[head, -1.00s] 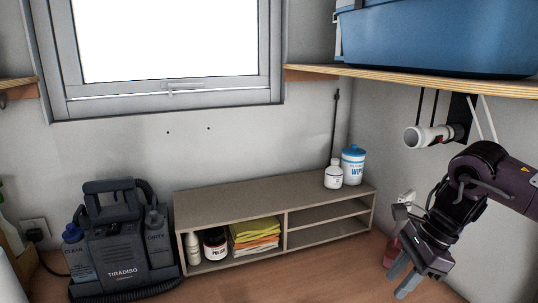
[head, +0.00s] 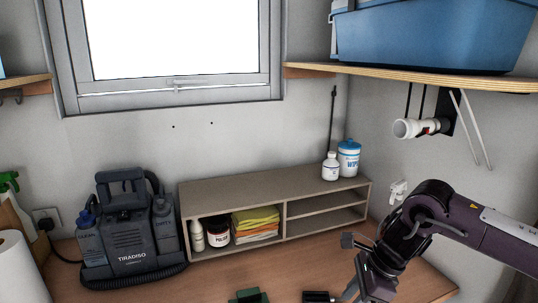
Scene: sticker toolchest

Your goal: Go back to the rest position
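My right arm comes in from the right in the head view. Its gripper (head: 352,292) hangs low over the front of the wooden workbench (head: 290,270), cut by the bottom edge of the picture. The fingertips do not show clearly, so I cannot tell whether it is open or shut. I see nothing held in the part that shows. My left gripper is not in view.
A grey shelf unit (head: 235,189) stands at the back, with a white bottle (head: 330,168) and a wipes tub (head: 348,160) on top. A dark cleaning machine (head: 130,237) stands left. A wall shelf (head: 420,79) carries a blue bin (head: 440,35).

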